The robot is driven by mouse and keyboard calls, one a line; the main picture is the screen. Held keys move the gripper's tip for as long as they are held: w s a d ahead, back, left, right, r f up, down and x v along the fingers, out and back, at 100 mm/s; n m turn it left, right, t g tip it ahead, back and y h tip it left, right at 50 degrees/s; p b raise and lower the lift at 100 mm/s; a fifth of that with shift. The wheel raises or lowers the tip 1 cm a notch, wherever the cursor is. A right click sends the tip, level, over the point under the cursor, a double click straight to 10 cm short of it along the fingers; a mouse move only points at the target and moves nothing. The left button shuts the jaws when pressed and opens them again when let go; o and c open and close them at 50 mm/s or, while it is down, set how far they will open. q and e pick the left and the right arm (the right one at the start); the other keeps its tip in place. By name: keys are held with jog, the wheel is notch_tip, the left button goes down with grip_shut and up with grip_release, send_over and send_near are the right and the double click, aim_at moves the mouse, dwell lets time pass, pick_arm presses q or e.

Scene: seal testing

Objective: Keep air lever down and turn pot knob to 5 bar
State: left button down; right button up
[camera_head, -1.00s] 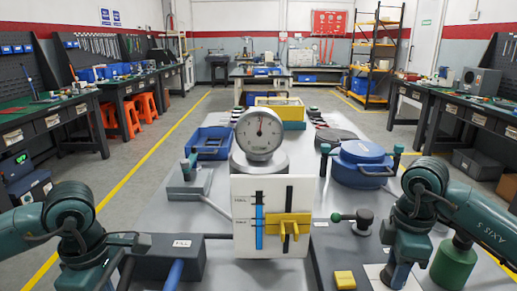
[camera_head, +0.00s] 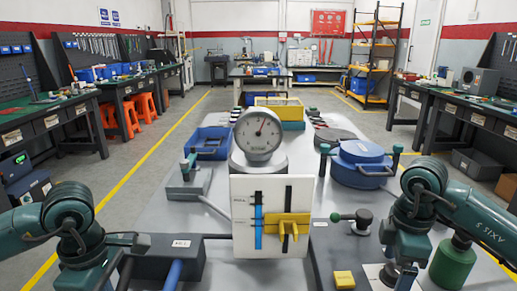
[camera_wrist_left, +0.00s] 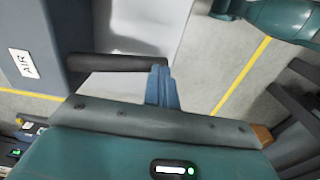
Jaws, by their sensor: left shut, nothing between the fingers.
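The air lever is a bar on the near face of the box labelled AIR (camera_head: 172,256).
A white panel (camera_head: 243,238) with a yellow slider (camera_head: 284,222) stands between the arms. A blue lidded pot (camera_head: 362,166) is behind my right arm. A black-knobbed fitting (camera_head: 362,220) and yellow block (camera_head: 344,280) lie close to the right gripper. A blue tray (camera_head: 209,143) is farther left.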

jog(key=n, duration=1)
jog(key=c, duration=1.5)
jog(key=shift+o, duration=0.2)
jog(key=m, duration=0.5)
jog(key=shift+m, duration=0.4)
jog(key=m, duration=0.7)
jog(key=o, duration=1.5)
jog(key=shift+c, duration=0.2)
